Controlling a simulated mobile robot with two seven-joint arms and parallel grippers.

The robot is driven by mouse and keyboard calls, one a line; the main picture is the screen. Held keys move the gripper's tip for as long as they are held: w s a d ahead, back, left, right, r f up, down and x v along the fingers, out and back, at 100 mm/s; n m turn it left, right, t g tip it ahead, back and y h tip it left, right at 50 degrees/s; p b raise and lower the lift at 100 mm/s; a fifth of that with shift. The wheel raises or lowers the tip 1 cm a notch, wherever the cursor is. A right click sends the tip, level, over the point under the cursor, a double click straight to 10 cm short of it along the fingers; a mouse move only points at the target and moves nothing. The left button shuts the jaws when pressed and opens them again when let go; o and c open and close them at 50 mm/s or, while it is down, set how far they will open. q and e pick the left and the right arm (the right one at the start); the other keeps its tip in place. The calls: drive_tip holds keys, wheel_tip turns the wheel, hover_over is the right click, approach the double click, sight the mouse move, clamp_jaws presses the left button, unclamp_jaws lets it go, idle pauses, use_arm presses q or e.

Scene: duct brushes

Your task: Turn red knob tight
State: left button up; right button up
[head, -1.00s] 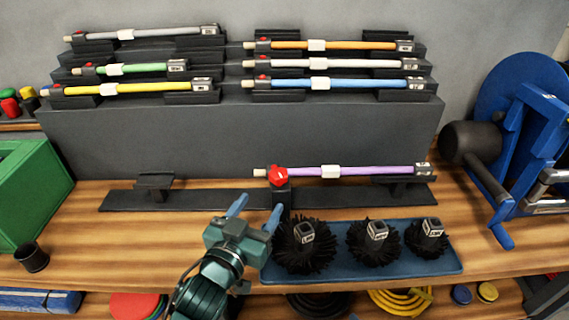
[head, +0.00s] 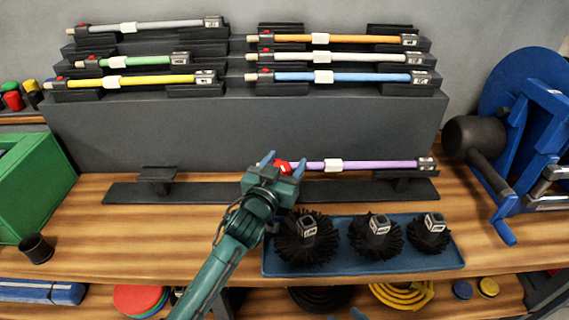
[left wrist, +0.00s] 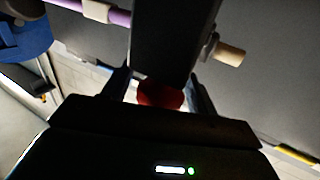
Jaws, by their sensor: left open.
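The red knob (head: 282,167) sits on the clamp at the left end of the purple rod (head: 380,165), which lies level on its low stand. In the left wrist view the red knob (left wrist: 161,94) shows between the two fingers. My left gripper (head: 284,160) is open, with one finger on each side of the knob; I cannot tell whether they touch it. The gripper body hides the lower part of the clamp in the head view. The purple rod also shows at the top of the left wrist view (left wrist: 118,16).
A blue tray (head: 350,268) with several black brushes stands in front, right of my arm. Behind, a dark stepped rack (head: 240,130) holds several coloured rods. A green bin (head: 35,185) is at left, a blue reel (head: 540,120) at right.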

use_arm(q)
drive_tip(key=shift+c, duration=0.5)
drive_tip(key=c, duration=0.9)
drive_tip(key=shift+o, duration=0.2)
drive_tip(key=m+h+p, duration=0.1)
drive_tip(key=p, duration=0.1)
drive_tip(key=shift+r+g+h+p, duration=0.35)
drive_tip(key=shift+r+g+h, duration=0.05)
drive_tip(key=shift+d+m+g+h+p, duration=0.1)
drive_tip(key=shift+m+g+h+p, duration=0.3)
drive_tip(key=shift+m+h+p, duration=0.25)
drive_tip(key=shift+s+d+f+m+g+h+p, duration=0.1)
drive_tip(key=shift+m+g+h+p, duration=0.05)
drive_tip(key=shift+m+g+h, duration=0.25)
drive_tip(key=shift+s+d+f+m+g+h+p, duration=0.15)
drive_tip(key=shift+m+g+h, duration=0.15)
drive_tip(key=shift+h, duration=0.15)
drive_tip(key=shift+m+g+h, duration=0.45)
drive_tip(key=shift+g+h, duration=0.05)
drive_tip(key=shift+h, duration=0.1)
use_arm(e)
drive_tip(key=shift+s+d+r+g+h, duration=0.2)
drive_tip(key=shift+d+r+g+h, duration=0.15)
drive_tip(key=shift+d+r, duration=0.3)
use_arm(q)
drive_tip(key=shift+f, duration=0.1)
drive_tip(key=o, duration=1)
drive_tip(key=shift+c, duration=0.2)
use_arm(e)
drive_tip(key=shift+w, duration=0.1)
